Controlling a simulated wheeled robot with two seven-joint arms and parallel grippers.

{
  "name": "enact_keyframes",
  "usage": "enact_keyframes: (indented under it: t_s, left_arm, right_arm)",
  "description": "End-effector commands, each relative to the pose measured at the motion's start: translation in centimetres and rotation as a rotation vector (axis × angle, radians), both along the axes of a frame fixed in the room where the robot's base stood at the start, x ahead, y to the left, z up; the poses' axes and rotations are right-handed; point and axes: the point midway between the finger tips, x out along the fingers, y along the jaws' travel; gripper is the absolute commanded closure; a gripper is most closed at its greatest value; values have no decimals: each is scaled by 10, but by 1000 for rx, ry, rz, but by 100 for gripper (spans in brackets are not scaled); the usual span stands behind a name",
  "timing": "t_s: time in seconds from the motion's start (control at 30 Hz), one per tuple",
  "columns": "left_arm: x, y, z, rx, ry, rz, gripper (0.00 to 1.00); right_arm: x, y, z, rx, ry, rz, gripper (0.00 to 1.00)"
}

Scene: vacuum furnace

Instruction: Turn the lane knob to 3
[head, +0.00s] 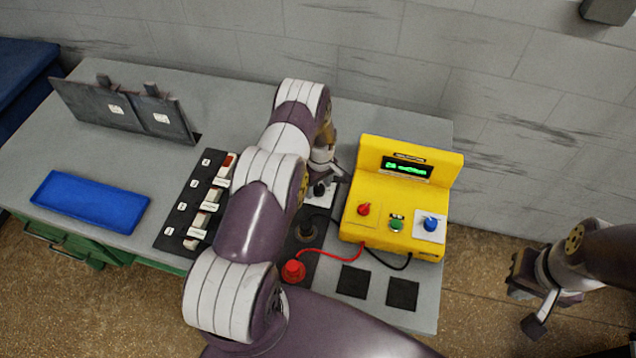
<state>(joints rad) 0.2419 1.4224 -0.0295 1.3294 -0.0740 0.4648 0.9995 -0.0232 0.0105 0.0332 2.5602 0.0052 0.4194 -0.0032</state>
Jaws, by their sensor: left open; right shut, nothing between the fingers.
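A small black knob (320,188) on a white plate (318,200) is likely the lane knob; its scale and setting are too small and covered to read. My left gripper (330,170) is open beside and above this plate, partly hidden by its own arm. I cannot tell whether its fingers touch the knob. My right gripper (540,312) is shut and empty, out past the right side of the table.
A blue tray (90,201) and a labelled black strip (172,236) lie left.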

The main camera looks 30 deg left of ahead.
Motion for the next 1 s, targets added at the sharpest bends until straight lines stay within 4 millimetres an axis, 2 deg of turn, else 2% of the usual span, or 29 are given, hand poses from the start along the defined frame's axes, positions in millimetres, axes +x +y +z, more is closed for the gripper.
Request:
enact_keyframes:
  t_s: [0.07, 0.23, 1.0]
  left_arm:
    - [0, 0, 0, 0, 0, 0, 35]
    - [0, 0, 0, 0, 0, -1, 91]
    - [2, 1, 1, 2, -5, -40, 91]
  right_arm:
    - [0, 0, 0, 0, 0, 0, 100]
    - [0, 0, 0, 0, 0, 0, 100]
    - [0, 0, -6, 0, 0, 0, 100]
